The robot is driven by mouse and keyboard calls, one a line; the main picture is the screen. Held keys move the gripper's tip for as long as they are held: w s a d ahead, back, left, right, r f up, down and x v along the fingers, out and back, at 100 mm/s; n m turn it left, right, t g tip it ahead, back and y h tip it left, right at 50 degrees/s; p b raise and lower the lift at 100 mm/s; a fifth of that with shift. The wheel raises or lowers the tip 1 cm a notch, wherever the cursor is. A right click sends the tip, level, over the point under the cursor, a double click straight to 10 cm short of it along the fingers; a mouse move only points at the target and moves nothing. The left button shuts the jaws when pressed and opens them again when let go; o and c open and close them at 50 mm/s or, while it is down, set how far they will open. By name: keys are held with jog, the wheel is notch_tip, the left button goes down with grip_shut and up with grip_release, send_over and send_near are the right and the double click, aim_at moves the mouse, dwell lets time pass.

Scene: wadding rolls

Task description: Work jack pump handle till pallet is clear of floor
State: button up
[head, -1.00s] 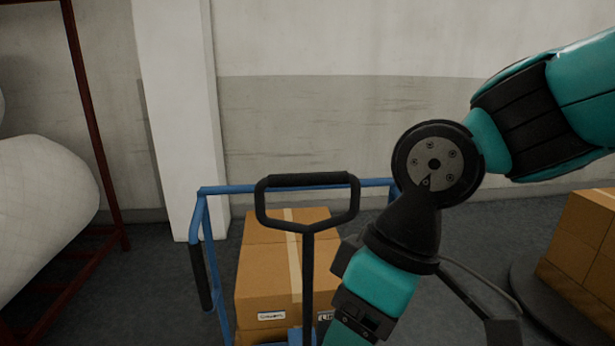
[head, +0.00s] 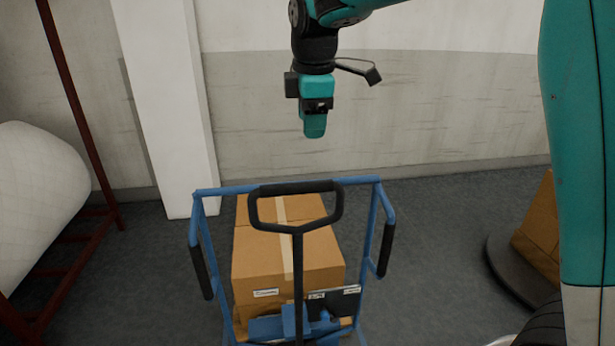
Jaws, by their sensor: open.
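The pump handle (head: 295,187) is a black loop on a dark shaft, standing upright near the middle of the head view. Its shaft runs down to a blue jack body (head: 292,325) at the bottom edge. Cardboard boxes (head: 262,258) are stacked behind the shaft. The pallet and its gap to the floor cannot be made out. My gripper (head: 314,131) points down in the picture above the handle's loop, apart from it. It is open and holds nothing; its fingers show nearly edge-on.
A blue tube frame (head: 228,189) with black side grips surrounds the boxes. A red rack (head: 73,110) with a large white roll (head: 38,200) stands at left. A white pillar (head: 170,110) stands behind. More boxes (head: 538,230) sit on a round dark base (head: 505,270) at right.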

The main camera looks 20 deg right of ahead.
aim_at(308, 183)
jog(key=w+f+p, duration=0.1)
jog(key=f, duration=0.4)
jog(key=w+f, duration=0.1)
jog(key=f, duration=0.4)
jog(key=w+f+p, duration=0.1)
jog(key=f, duration=0.4)
jog(key=shift+d+f+p, duration=0.3)
jog(key=shift+d, duration=0.05)
grip_shut()
jog(key=shift+s+a, duration=0.1)
